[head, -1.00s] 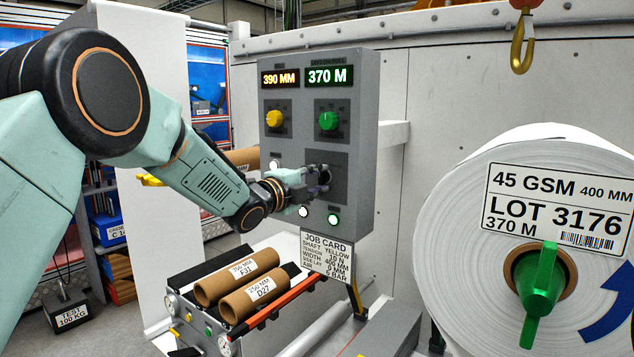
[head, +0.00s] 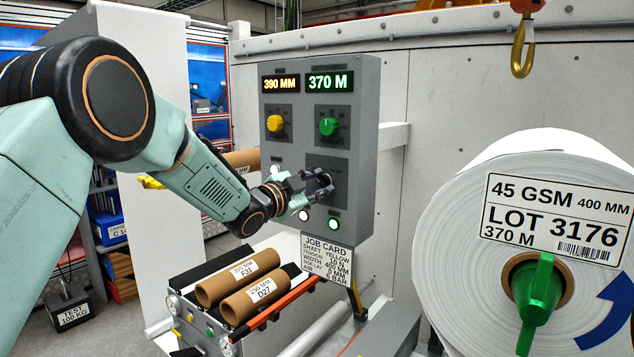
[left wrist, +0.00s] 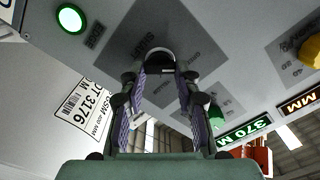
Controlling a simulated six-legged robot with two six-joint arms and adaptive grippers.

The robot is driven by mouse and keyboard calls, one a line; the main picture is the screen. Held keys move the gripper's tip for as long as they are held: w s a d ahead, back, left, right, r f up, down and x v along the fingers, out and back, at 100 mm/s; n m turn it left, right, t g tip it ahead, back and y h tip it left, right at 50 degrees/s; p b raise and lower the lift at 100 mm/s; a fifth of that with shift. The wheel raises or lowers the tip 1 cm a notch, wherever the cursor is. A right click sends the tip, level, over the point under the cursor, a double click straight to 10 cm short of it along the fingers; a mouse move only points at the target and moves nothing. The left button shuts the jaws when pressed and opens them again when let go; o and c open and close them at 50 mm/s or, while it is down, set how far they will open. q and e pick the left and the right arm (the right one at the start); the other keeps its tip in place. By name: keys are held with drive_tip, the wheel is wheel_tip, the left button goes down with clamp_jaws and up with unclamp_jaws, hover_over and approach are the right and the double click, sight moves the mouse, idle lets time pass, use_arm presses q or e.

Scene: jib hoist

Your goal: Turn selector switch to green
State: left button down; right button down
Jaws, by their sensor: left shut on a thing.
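The grey control panel (head: 362,110) carries a selector switch on a dark square plate (head: 340,168) at its lower right. In the left wrist view the switch's dark round knob with a pale rim (left wrist: 158,57) shows between the fingertips. My left gripper (head: 322,183) is at the plate with its fingers shut on the switch; it also shows in the left wrist view (left wrist: 156,76). The fingers cover most of the knob in the head view, so I cannot tell which way it points. My right gripper is not in view.
Above are a yellow knob (head: 275,123) and a green knob (head: 328,126). A lit button (head: 333,224) and a job card (head: 327,253) sit below. A large paper roll (head: 455,240) with a green shaft piece (head: 540,290) stands right; cardboard cores (head: 238,277) lie below.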

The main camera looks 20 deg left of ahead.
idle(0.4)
use_arm(q)
drive_tip(key=c, duration=1)
unclamp_jaws()
drive_tip(key=shift+o, duration=0.2)
drive_tip(key=shift+s+a, duration=0.1)
drive_tip(key=shift+s, duration=0.05)
drive_tip(key=v, duration=1.1)
drive_tip(key=shift+s, duration=0.4)
drive_tip(key=shift+a+n, duration=0.1)
drive_tip(key=shift+n, duration=0.3)
